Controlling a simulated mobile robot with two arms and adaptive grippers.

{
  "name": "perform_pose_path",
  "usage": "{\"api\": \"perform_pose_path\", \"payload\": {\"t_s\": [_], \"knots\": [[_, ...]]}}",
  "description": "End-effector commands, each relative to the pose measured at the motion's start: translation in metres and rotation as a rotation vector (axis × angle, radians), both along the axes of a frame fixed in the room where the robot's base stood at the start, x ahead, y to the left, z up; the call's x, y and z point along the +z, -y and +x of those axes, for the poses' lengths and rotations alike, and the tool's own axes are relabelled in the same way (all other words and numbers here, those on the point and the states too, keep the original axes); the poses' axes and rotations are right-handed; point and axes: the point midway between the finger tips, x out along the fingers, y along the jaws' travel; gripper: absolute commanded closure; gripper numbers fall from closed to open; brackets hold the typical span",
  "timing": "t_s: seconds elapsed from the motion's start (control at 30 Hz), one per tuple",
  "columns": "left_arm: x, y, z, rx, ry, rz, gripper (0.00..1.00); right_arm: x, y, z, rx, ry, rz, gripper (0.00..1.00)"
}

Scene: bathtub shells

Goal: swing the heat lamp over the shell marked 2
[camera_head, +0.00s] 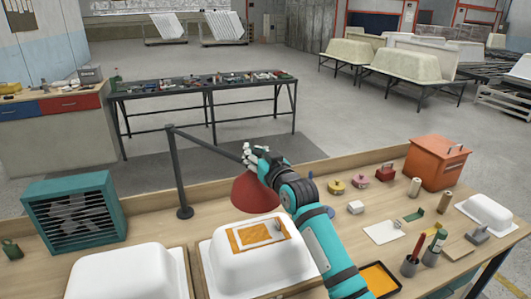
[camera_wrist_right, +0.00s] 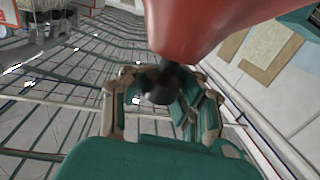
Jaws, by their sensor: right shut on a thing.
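The heat lamp has a red shade (camera_head: 254,196), a thin dark arm (camera_head: 208,144) and a black post (camera_head: 180,180) on a round foot. My right gripper (camera_head: 253,156) is at the top of the shade, shut on the lamp's dark neck or handle (camera_wrist_right: 162,84). The shade also fills the top of the right wrist view (camera_wrist_right: 215,22). In the head view the shade hangs by the back edge of a white shell (camera_head: 285,268) with an orange patch (camera_head: 258,233). Another white shell (camera_head: 130,276) lies to its left. I cannot read any shell's number. My left gripper is out of view.
A teal fan box (camera_head: 74,212) stands at the left. An orange box (camera_head: 436,162), small tins, cups with tools (camera_head: 409,265) and a small white tub (camera_head: 487,215) occupy the right of the bench. A raised back edge (camera_head: 340,160) runs along the bench.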

Motion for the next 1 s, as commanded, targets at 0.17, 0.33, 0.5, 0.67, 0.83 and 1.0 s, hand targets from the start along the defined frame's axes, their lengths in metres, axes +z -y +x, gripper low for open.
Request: {"api": "perform_pose_path", "payload": {"t_s": [0.17, 0.33, 0.5, 0.67, 0.83, 1.0], "knots": [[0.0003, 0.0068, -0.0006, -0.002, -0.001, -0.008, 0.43, -0.0034, -0.0012, 0.0022, -0.008, -0.004, -0.006, 1.0], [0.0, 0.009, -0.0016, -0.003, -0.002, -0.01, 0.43, -0.0044, -0.0011, 0.0023, -0.009, -0.005, -0.005, 1.0], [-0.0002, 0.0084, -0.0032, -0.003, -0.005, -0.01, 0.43, -0.0054, -0.0004, 0.0025, -0.009, -0.007, -0.005, 1.0], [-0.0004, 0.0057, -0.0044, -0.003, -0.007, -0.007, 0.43, -0.0054, -0.001, 0.0023, -0.008, -0.007, -0.005, 0.63], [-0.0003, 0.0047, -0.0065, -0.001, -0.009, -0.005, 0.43, -0.0029, -0.0031, 0.0016, -0.005, -0.004, -0.002, 0.45], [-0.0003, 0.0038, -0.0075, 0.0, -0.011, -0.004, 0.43, -0.0016, -0.0044, 0.0011, -0.003, -0.002, -0.001, 0.45]]}}
